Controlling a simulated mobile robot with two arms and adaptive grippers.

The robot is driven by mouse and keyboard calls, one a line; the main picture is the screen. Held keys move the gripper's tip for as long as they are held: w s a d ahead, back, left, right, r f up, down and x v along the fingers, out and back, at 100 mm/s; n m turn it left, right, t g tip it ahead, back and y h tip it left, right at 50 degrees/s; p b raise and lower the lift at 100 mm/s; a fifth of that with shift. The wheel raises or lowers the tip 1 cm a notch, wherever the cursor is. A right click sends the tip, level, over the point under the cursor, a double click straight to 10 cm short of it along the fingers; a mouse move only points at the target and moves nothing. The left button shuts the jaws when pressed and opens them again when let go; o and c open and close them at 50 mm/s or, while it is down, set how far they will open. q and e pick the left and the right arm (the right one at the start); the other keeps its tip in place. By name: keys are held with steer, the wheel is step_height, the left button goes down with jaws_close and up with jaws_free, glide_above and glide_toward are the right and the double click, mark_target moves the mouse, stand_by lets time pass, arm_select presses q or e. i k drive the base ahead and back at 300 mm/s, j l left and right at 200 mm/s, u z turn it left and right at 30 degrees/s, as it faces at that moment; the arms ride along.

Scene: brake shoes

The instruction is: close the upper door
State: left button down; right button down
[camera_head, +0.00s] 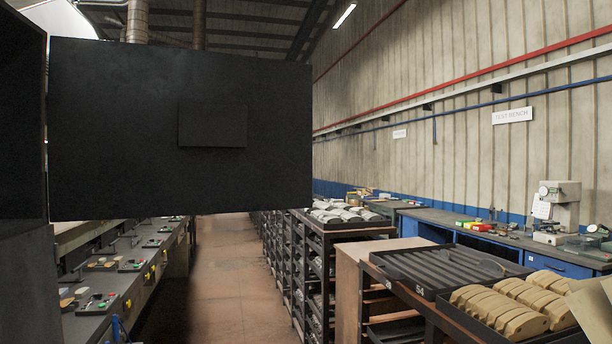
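The upper door (110,130) is a large flat black panel across the upper left of the head view. It stands open, swung out to the right from the dark cabinet (22,120) at the left edge. A small raised black rectangle (212,126), perhaps a handle or plate, sits right of the middle of the door. The door hides much of the hall behind it. Neither my left nor my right gripper shows in this view.
A black tray (445,266) and a tray of tan brake shoes (512,305) stand on a rack at the lower right. Racks (318,250) with grey parts line the middle. A workbench (105,275) runs along the left. The aisle floor (232,270) between is clear.

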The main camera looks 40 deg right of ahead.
mark_target(135, 131)
steer(key=i+l+z, duration=0.1)
steer(key=i+l, duration=0.7)
steer(key=i, duration=0.15)
steer(key=i+l+z, duration=0.15)
steer(key=i+l, duration=0.2)
steer(key=i, duration=0.15)
